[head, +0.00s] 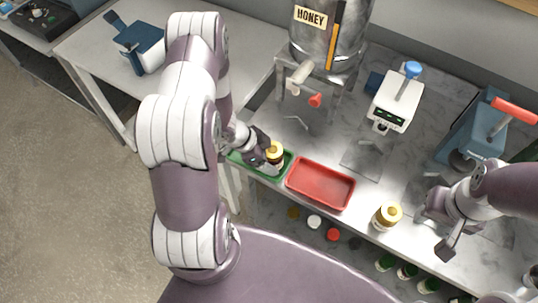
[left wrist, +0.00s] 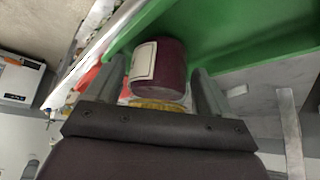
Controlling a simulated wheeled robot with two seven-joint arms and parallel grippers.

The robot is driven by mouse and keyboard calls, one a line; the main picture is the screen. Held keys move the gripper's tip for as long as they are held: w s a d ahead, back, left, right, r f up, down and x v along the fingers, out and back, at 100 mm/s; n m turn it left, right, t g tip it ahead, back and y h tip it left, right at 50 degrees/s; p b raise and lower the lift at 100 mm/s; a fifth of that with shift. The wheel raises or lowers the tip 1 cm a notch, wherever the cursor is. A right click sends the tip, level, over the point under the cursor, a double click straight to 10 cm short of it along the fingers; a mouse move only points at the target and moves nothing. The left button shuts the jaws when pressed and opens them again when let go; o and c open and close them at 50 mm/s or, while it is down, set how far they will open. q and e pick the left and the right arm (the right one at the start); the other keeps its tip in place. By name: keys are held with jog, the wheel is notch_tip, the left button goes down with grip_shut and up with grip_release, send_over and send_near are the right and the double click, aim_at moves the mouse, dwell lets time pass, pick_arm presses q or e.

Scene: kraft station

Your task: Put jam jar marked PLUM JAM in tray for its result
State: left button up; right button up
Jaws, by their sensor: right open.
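A jar with a gold lid (head: 275,151) is at the green tray (head: 287,169) near the bench's front edge. In the left wrist view the jar (left wrist: 163,66) is dark purple with a pale label whose writing I cannot read. The green tray (left wrist: 240,25) shows behind it. My left gripper (head: 265,157) is at the jar, with a finger on either side; whether they touch it is unclear, as is whether the jar rests on the tray floor. My right gripper (head: 440,224) is open and empty, to the right of another gold-lidded jar (head: 386,217).
A red tray (head: 321,184) lies empty right of the green one. A honey tank (head: 328,32), a white scale-like device (head: 397,100) and a blue press with a red handle (head: 472,130) stand behind. Several jars and lids sit below the bench's front edge.

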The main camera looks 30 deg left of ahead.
pick_arm(q)
jog(key=shift+r, duration=0.2)
jog(key=p+v, duration=0.2)
jog(key=v, duration=1)
jog(key=w+r+n+t+y, duration=0.1)
jog(key=w+r+n+y, duration=0.3)
jog(key=w+r+y, duration=0.15)
jog(key=s+d+r+n+g, duration=0.3)
jog(key=s+d+r+n, duration=0.2)
jog(key=s+d+n, duration=0.2)
jog(key=s+d, duration=0.2)
jog(key=s, duration=0.1)
jog(key=shift+s+d+r, duration=0.15)
jog(key=shift+s+r, duration=0.15)
jog(key=shift+r, duration=0.05)
